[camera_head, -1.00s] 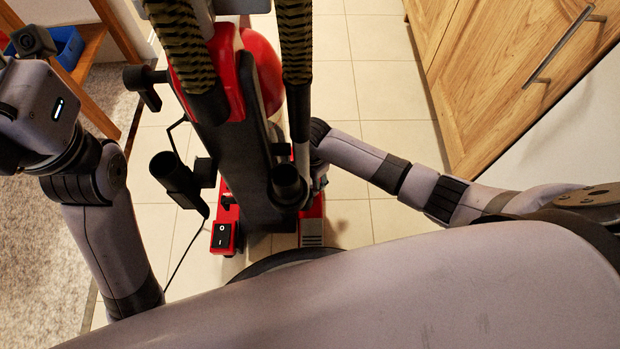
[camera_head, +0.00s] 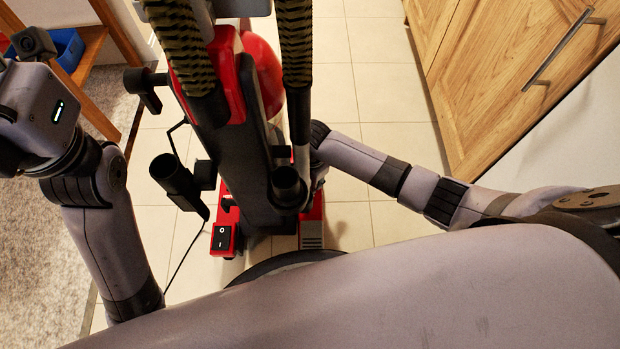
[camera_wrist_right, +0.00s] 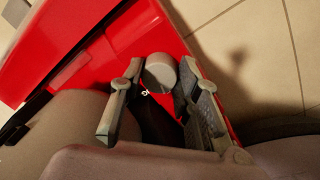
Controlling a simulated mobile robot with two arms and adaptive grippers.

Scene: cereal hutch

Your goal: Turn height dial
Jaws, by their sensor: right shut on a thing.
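A red and black upright floor machine (camera_head: 228,85) stands in front of me. In the right wrist view a grey round dial (camera_wrist_right: 159,70) sits on its red housing (camera_wrist_right: 62,50). My right gripper (camera_wrist_right: 160,82) has a finger on each side of the dial and is shut on it. In the head view, the right hand is mostly hidden behind the machine's black column. My left arm (camera_head: 105,235) is bent at the left; its gripper fingers are out of the picture.
A black cord (camera_head: 185,255) runs down beside the red base with its rocker switch (camera_head: 222,238). A wooden cabinet (camera_head: 500,80) stands at the right, a wooden rack with a blue bin (camera_head: 68,48) at the upper left. Tiled floor (camera_head: 375,90) is clear between machine and cabinet.

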